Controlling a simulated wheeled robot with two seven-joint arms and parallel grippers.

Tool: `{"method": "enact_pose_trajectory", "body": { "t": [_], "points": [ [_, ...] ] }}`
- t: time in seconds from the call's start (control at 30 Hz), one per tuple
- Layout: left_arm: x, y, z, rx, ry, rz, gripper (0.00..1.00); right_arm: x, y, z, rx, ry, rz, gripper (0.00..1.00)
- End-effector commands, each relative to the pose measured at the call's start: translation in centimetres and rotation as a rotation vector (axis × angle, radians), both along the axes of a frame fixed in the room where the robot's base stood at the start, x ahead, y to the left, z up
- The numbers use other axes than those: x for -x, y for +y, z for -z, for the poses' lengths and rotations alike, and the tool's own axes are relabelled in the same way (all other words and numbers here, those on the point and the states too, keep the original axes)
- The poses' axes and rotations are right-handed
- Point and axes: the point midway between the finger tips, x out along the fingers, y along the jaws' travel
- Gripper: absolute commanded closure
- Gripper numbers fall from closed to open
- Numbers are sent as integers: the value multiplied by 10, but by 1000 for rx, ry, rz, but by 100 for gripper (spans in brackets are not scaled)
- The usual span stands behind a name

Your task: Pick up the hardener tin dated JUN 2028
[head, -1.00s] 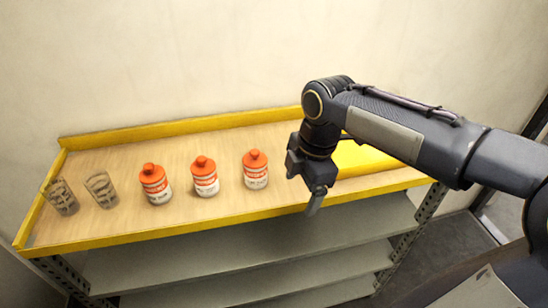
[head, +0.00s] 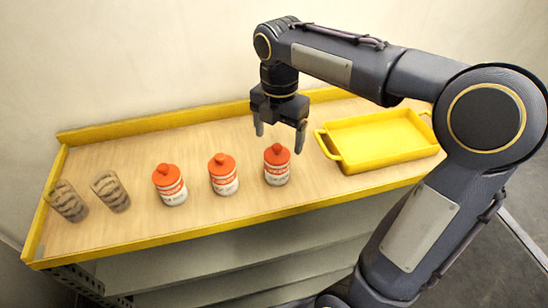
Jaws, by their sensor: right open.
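Three orange-capped tins with white and orange labels stand upright in a row on the wooden shelf top: a left tin (head: 170,185), a middle tin (head: 223,175) and a right tin (head: 277,165). Their label print is too small to read, so I cannot tell which is dated JUN 2028. My right gripper (head: 280,141) is open, pointing down, with its fingers above and around the top of the right tin in the picture. I cannot tell whether it touches the tin. My left gripper is not in view.
Two dark-striped clear cups (head: 67,201) (head: 110,191) stand at the left end. A yellow tray (head: 380,140) with handles lies to the right of the tins. A yellow rim (head: 150,126) edges the shelf top. Bare wood lies behind the tins.

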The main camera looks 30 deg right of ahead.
Motion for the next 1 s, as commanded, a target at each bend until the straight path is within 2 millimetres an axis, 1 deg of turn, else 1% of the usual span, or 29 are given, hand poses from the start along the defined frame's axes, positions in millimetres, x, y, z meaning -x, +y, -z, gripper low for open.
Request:
{"method": "enact_pose_trajectory", "body": {
  "t": [0.07,0.37,0.5,0.63,0.73,0.93,1.0],
  "points": [
    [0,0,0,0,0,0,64,0,0,4,0,1,0,19],
    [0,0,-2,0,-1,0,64,3,2,36,1,3,1,19],
    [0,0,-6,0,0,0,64,9,5,57,1,6,0,19],
    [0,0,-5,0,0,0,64,8,5,73,1,3,1,19],
    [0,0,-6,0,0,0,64,7,5,78,-1,0,1,19],
    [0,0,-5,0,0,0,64,7,5,78,0,0,1,19],
    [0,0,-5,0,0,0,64,7,5,78,0,0,1,28]
  ]
}}
